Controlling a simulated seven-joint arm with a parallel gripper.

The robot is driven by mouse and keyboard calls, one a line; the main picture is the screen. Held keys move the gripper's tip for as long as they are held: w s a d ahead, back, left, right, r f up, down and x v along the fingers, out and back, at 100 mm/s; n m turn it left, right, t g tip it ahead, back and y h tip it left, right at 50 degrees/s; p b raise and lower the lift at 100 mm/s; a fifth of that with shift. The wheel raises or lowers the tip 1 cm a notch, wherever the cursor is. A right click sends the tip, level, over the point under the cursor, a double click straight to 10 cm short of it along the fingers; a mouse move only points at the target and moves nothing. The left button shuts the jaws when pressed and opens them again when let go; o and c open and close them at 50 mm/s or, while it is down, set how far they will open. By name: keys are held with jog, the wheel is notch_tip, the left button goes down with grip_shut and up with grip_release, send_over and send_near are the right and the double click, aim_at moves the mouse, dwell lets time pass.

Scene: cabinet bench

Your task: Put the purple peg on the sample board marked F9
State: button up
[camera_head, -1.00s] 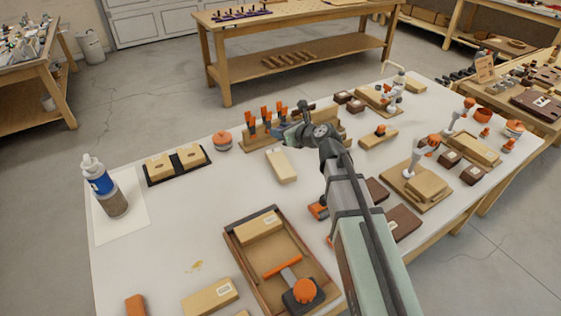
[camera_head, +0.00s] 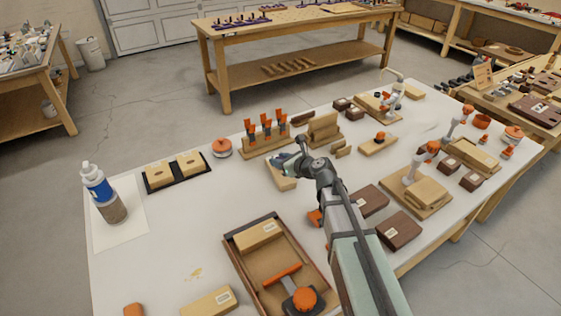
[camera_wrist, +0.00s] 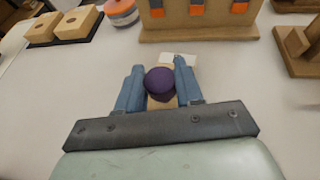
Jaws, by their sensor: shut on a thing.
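My gripper (camera_head: 284,162) is over a pale wooden board (camera_head: 284,183) near the middle of the bench. In the wrist view, the dark purple peg (camera_wrist: 160,83), with a round top, sits between the two blue fingers of my gripper (camera_wrist: 159,68), which are shut on it. The same pale board (camera_wrist: 183,60) lies beneath the peg, with a whitish patch showing at its far end. The marking F9 cannot be read. The peg hides most of the board, and I cannot tell whether its lower end touches it.
A black tray (camera_head: 178,186) with two holed wooden blocks lies to the left. A round orange-topped container (camera_head: 222,147) and a wooden rack of orange-and-grey pieces (camera_head: 266,146) stand behind. A wooden tray (camera_head: 232,250) is in front. Bare bench lies left of the board.

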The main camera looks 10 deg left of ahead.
jog(key=shift+f, duration=0.25)
jog(key=shift+f, duration=0.1)
jog(key=o, duration=1)
jog(key=v, duration=1.2)
